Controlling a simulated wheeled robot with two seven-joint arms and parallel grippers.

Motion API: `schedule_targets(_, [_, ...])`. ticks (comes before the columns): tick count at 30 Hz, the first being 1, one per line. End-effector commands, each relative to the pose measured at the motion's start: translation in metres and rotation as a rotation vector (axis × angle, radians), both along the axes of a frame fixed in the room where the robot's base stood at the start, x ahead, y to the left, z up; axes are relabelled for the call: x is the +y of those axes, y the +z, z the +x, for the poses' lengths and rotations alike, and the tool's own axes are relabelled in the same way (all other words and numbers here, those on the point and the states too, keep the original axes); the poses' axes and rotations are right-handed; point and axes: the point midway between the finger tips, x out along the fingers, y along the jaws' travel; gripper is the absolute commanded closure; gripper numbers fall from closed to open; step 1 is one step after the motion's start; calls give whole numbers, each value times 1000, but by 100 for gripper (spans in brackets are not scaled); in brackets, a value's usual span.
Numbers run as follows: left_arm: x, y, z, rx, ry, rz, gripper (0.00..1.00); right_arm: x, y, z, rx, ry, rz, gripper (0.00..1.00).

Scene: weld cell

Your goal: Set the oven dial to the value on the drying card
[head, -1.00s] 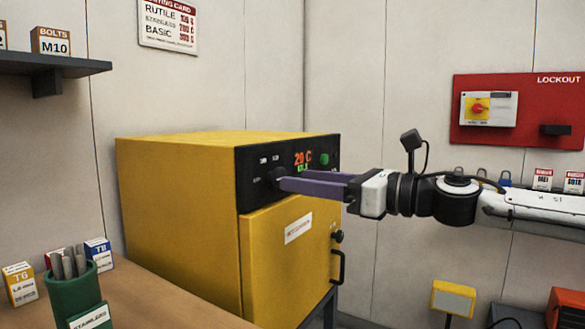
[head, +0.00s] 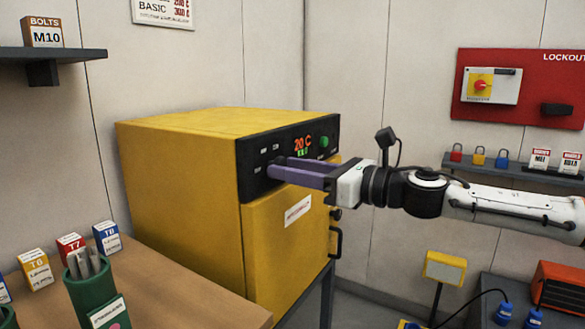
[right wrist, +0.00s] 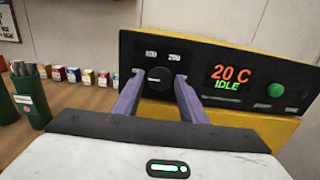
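The yellow oven (head: 180,170) stands against the wall, with a black control panel that reads 20 C, IDLE in the right wrist view (right wrist: 232,78). The round black dial (right wrist: 158,79) sits left of the display, with printed marks above it. My right gripper (head: 272,167) reaches the panel from the right. In the right wrist view its two purple fingers (right wrist: 159,84) stand apart, one on each side of the dial; I cannot tell whether they touch it. The drying card (head: 163,10) is cut off at the top; its BASIC line shows, apparently 300 C. My left gripper is out of view.
A wooden bench (head: 170,290) at lower left bears small labelled boxes (head: 72,246) and a green rod holder (head: 92,293). A shelf (head: 50,55) is above it. A red lockout board (head: 530,85) hangs at right over a shelf of padlocks (head: 479,157).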

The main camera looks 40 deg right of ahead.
Motion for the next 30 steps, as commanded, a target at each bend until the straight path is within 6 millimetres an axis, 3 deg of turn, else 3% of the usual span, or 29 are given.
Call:
schedule_targets(1, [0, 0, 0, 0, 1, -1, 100, 0, 0, 0, 0, 0, 0, 71])
schedule_targets(5, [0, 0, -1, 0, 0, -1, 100, 0, 0, 0, 0, 0, 0, 91])
schedule_targets(17, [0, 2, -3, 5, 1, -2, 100, 0, 2, 0, 29, 0, 72, 91])
schedule_targets(30, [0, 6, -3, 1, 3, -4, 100, 0, 2, 0, 167, 0, 409, 91])
